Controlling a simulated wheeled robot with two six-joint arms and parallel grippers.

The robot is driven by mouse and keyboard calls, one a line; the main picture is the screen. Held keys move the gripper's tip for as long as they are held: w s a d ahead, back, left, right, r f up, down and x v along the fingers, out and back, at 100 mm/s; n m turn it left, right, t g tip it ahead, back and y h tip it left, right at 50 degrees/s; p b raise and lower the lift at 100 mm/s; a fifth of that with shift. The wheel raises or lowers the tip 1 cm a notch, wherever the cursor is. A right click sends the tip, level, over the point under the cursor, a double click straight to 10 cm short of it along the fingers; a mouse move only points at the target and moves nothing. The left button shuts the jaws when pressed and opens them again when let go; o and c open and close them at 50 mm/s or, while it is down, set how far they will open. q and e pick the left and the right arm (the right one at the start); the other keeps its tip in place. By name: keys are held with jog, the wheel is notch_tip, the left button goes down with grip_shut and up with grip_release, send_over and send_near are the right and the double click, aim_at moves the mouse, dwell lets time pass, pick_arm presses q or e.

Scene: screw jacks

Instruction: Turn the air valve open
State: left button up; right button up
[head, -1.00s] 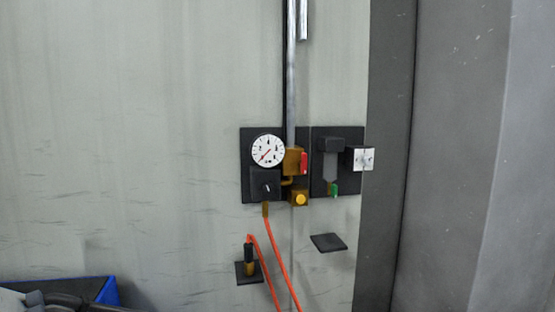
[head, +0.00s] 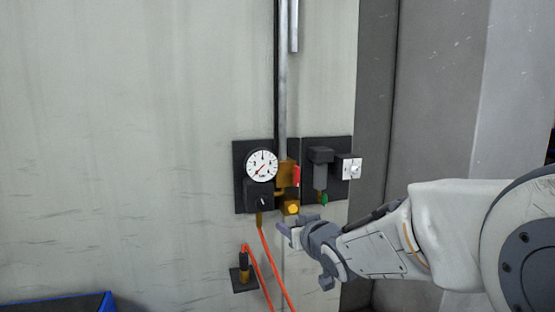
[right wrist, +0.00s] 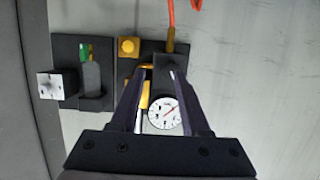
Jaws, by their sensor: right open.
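The air valve is a brass body (head: 284,172) with a red handle (head: 296,175) on its right side, below a grey vertical pipe. The handle stands upright, in line with the pipe. In the right wrist view, which is upside down, part of the brass body (right wrist: 145,95) shows between the fingers; the red handle is hidden, probably behind a finger. My right gripper (head: 288,235) is open and empty, in front of the wall and just below the valve in the head view. Its fingers (right wrist: 160,70) frame the panel in the wrist view. My left gripper is not in view.
A round gauge (head: 261,164) sits left of the valve, above a black regulator (head: 258,196). A yellow button (head: 292,208) is below the valve. A grey-green filter unit (head: 320,175) and white box (head: 349,168) are to the right. An orange hose (head: 270,263) hangs below.

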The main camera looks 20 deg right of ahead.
aim_at(298, 173)
jog(key=w+d+r+t+p, duration=0.1)
jog(key=w+d+r+t, duration=0.15)
jog(key=d+r, duration=0.5)
jog(key=shift+t, duration=0.45)
jog(key=w+p, duration=0.1)
jog(key=w, duration=0.2)
jog(key=w+a+p, duration=0.1)
jog(key=w, duration=0.2)
jog(key=w+r+p, duration=0.1)
jog(key=w, duration=0.1)
jog(key=shift+w+a+r+p, duration=0.1)
jog(key=shift+w+a+p, duration=0.15)
jog(key=shift+w+p, duration=0.15)
jog(key=shift+w, duration=0.5)
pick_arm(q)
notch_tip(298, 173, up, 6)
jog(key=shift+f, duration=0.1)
pick_arm(e)
grip_shut()
